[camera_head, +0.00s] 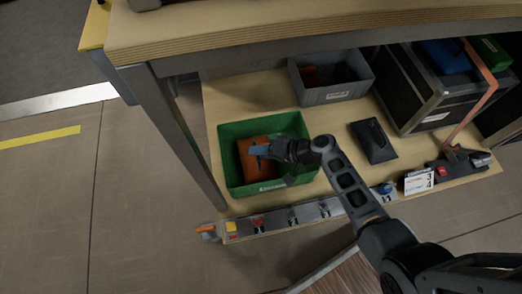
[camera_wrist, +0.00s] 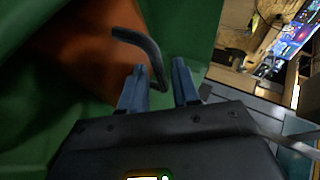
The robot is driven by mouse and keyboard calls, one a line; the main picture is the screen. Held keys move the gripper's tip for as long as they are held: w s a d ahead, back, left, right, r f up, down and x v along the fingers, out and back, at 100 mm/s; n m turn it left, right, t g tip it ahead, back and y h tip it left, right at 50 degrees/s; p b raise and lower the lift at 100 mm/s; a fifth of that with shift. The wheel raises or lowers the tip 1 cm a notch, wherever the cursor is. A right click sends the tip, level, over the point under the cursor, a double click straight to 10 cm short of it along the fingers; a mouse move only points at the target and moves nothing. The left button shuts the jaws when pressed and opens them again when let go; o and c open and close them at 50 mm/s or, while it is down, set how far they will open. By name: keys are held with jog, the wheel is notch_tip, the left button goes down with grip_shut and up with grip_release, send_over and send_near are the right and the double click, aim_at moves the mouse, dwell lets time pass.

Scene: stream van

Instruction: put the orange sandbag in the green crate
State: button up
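The orange sandbag (camera_head: 246,165) lies inside the green crate (camera_head: 243,190) on the low wooden shelf. In the wrist view the sandbag (camera_wrist: 85,55) is a dark orange shape with a black strap handle (camera_wrist: 145,42), against the green crate wall (camera_wrist: 185,25). My gripper (camera_head: 257,150) is over the crate, reaching in from the right above the sandbag. In the wrist view my gripper (camera_wrist: 158,72) has its two blue-grey fingers apart with nothing clamped between them. The strap's end comes down close to the fingertips; whether it touches them I cannot tell.
A grey bin (camera_head: 330,92) with dark and red items stands behind the crate. A black pouch (camera_head: 373,141) lies to the right, near black cases (camera_head: 430,90). A metal strip (camera_head: 290,215) edges the shelf front.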

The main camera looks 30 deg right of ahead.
jog(key=shift+o, duration=0.5)
jog(key=shift+s+d+r+p, duration=0.1)
jog(key=shift+d+r+p, duration=0.05)
jog(key=shift+r+p, duration=0.15)
jog(key=p+v, duration=0.3)
jog(key=v, duration=0.8)
jog(key=shift+s+d+p, duration=0.15)
jog(key=shift+s+p, duration=0.1)
jog(key=shift+p, duration=0.15)
